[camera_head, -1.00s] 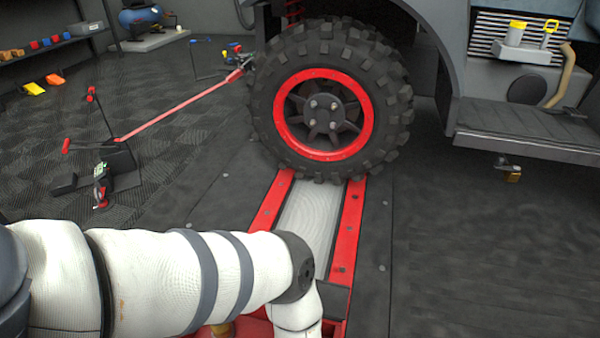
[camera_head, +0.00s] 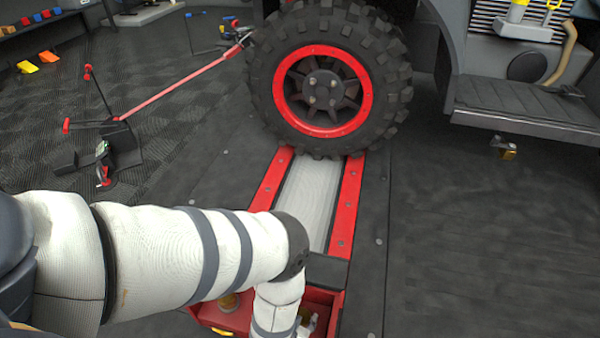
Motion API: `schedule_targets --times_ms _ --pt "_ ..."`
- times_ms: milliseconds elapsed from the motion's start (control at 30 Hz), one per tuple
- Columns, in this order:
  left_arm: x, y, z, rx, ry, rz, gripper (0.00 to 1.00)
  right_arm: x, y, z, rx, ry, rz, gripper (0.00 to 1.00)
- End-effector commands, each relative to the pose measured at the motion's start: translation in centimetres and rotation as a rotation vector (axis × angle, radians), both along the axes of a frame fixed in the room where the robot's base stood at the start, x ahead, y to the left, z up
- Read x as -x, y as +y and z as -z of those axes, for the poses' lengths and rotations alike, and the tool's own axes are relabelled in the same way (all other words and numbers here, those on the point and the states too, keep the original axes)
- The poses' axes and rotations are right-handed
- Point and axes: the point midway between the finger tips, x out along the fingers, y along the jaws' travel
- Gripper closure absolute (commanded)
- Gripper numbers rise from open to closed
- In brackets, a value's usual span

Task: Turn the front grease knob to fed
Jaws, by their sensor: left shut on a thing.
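My left arm comes in from the left and bends down at the wrist over a red housing (camera_head: 237,320) at the near end of the roller bed. Only a small part of my left gripper (camera_head: 307,323) shows at the bottom edge, beside the wrist and at the housing. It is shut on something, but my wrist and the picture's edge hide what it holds. A round yellowish fitting (camera_head: 228,301) sits on the housing left of my wrist. I cannot make out the front grease knob or its setting. My right gripper is not in view.
A large tyre with a red rim (camera_head: 365,98) stands at the far end of the roller (camera_head: 311,197), between red rails (camera_head: 349,205). The floor at right is clear.

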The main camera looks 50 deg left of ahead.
Motion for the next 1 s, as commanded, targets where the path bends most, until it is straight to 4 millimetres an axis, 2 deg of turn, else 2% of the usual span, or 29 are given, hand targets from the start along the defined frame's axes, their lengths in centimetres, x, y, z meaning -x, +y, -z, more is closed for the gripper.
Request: schedule_targets --times_ms 500,1000 --pt "0.17 -0.06 0.09 0.002 0.005 0.431 0.89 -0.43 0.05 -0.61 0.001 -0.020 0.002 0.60" --pt "0.25 -0.11 0.17 0.003 0.006 0.604 0.89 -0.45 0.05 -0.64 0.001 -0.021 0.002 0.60"
